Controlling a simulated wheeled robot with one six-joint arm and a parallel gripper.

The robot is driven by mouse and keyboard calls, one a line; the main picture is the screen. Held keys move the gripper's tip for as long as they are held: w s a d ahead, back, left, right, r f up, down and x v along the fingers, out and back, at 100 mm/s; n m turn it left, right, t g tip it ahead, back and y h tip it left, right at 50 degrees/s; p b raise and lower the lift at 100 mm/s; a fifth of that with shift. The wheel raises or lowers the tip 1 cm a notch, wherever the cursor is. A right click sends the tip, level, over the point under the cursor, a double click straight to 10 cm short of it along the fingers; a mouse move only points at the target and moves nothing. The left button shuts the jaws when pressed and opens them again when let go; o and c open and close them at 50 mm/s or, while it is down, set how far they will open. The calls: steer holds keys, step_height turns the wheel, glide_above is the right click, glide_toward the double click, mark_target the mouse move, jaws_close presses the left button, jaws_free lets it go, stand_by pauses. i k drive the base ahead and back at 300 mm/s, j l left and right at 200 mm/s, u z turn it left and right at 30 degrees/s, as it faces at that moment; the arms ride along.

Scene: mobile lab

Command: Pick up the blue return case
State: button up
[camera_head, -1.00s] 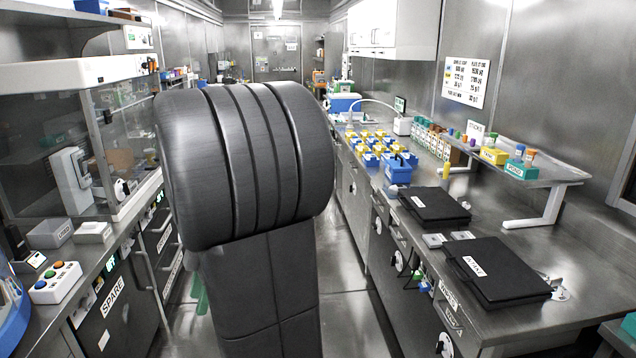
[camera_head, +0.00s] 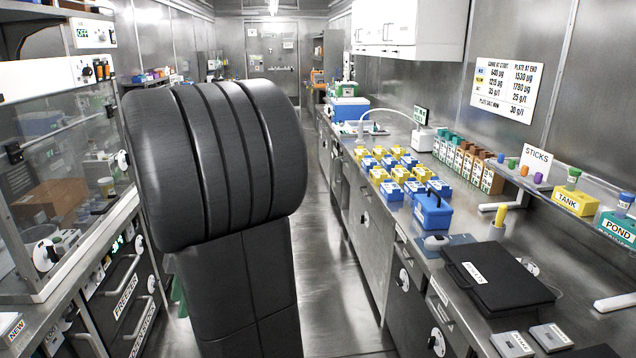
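A blue case with a dark carrying handle (camera_head: 433,212) stands upright on the right-hand counter, at the near end of several small blue and yellow boxes. I take it to be the blue return case; no label on it is readable from here. Its front and top show, and nothing covers it. My gripper is not in view. Only a large dark part of my own arm shows, left of the middle, well apart from the case.
A black flat case (camera_head: 497,280) lies nearer on the right counter (camera_head: 455,335). A yellow TANK block (camera_head: 574,201) and a green POND block (camera_head: 618,228) sit on a raised shelf at right. A glass cabinet (camera_head: 65,165) stands at left. The aisle floor (camera_head: 325,280) is clear.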

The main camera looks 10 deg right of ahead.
mark_target(432, 212)
steer(key=i+z, duration=0.2)
steer(key=i, duration=0.35)
steer(key=i+j+z, duration=0.15)
steer(key=i, duration=0.4)
steer(key=i+j+z, duration=0.2)
steer(key=i, duration=0.35)
steer(key=i+j+z, duration=0.1)
steer(key=i+z, duration=0.15)
steer(key=z, duration=0.2)
steer(key=i+j+z, duration=0.15)
steer(key=z, duration=0.35)
steer(key=i+j+z, duration=0.3)
steer(key=z, duration=0.15)
steer(key=i+j+z, duration=0.15)
steer(key=j+z, duration=0.35)
steer(key=i+j+z, duration=0.15)
steer(key=z, duration=0.25)
steer(key=i+j+z, duration=0.15)
steer(key=z, duration=0.25)
steer(key=j+z, duration=0.4)
steer(key=i+j+z, duration=0.15)
steer(key=z, duration=0.2)
